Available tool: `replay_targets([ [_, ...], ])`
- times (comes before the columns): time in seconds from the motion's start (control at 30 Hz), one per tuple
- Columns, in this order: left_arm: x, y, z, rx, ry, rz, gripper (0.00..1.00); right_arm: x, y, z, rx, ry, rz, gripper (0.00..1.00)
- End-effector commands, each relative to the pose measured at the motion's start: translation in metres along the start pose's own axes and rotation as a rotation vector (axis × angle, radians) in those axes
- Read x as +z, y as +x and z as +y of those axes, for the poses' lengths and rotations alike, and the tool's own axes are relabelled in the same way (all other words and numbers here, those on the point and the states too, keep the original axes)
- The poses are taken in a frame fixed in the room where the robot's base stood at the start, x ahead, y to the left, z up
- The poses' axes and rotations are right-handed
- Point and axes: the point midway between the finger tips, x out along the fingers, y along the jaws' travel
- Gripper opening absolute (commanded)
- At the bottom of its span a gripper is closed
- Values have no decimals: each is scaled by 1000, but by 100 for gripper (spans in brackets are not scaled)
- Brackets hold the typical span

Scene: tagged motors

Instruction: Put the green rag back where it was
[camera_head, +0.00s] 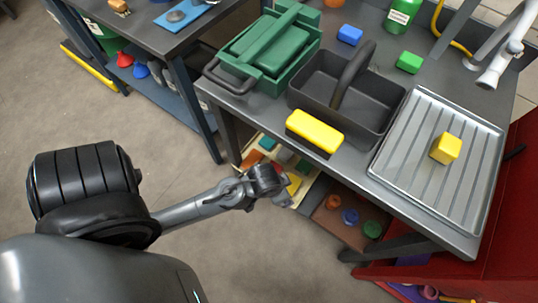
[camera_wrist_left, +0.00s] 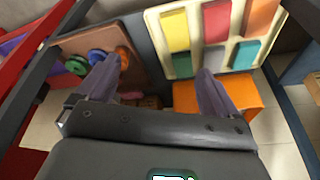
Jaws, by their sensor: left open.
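My left gripper (camera_head: 272,186) reaches from the left to the cream panel (camera_head: 312,178) under the workbench. In the left wrist view its two fingers (camera_wrist_left: 160,90) are apart, with nothing seen between them. The panel (camera_wrist_left: 199,72) holds several flat coloured pieces in rows. A green piece (camera_wrist_left: 182,65) is in its lower row, beside a grey one and below a yellow one; I cannot tell whether it is a rag. A small green block (camera_head: 409,62) lies on the bench. My right gripper is not in view.
An orange box (camera_wrist_left: 250,95) stands by the right finger. A brown board (camera_wrist_left: 70,50) with round coloured pieces is left. The bench carries a green toolbox (camera_head: 268,50), a dark caddy (camera_head: 385,105), a yellow block (camera_head: 315,131) and a metal tray (camera_head: 420,185).

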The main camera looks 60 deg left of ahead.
Motion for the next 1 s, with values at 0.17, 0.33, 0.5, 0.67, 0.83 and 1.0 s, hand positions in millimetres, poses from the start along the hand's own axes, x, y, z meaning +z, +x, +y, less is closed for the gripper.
replay_targets([
  [0.17,27,-49,13,34,98,-5,94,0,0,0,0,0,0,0],
  [0.33,35,-65,16,44,131,-7,94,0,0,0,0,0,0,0],
  [0.5,35,-65,16,44,132,-6,94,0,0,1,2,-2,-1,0],
  [0.67,34,-67,15,44,131,-6,94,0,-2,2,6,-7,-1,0],
  [0.83,29,-81,15,43,131,-6,94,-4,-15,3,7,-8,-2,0],
  [1.0,18,-113,14,43,131,-6,94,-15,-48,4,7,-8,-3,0],
])
